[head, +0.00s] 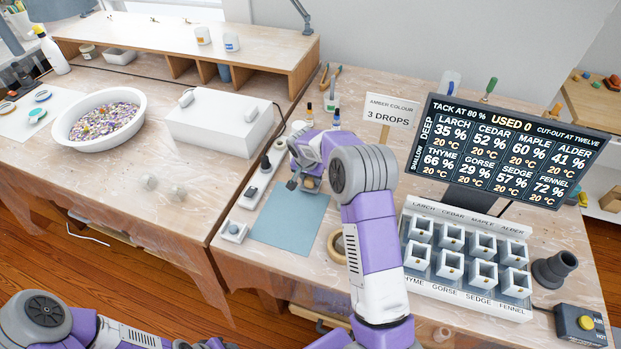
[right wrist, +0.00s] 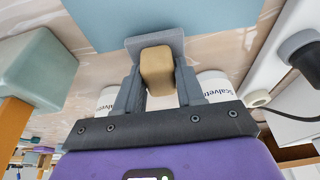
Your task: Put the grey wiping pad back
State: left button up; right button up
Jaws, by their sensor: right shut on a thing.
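My right gripper (head: 303,184) is over the upper part of the blue-grey mat (head: 288,222) in the head view. In the right wrist view the gripper (right wrist: 158,85) is shut on a tan block (right wrist: 157,72), which appears to be the grip of the grey wiping pad. The pad's grey plate (right wrist: 135,46) shows just beyond the block, near the mat (right wrist: 215,18). Whether the pad touches the mat cannot be told. My left arm crosses the bottom left of the head view; its gripper is out of frame.
A white power strip (head: 262,180) runs left of the mat. Rows of small white moulds (head: 467,260) stand to the right below a dark display (head: 507,150). A card sign (head: 390,110) and small bottles (head: 332,100) are behind my gripper. The mat's lower part is clear.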

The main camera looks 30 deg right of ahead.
jog(key=shift+r, duration=0.1)
jog(key=shift+f+b, duration=0.45)
jog(key=shift+f, duration=0.1)
jog(key=o, duration=1)
jog(key=shift+r, duration=0.15)
jog(key=shift+r+p, duration=0.25)
jog(key=shift+p, duration=0.1)
jog(key=p+v, duration=0.3)
jog(key=v, duration=0.9)
jog(key=shift+s+r, duration=0.1)
jog(key=shift+r, duration=0.05)
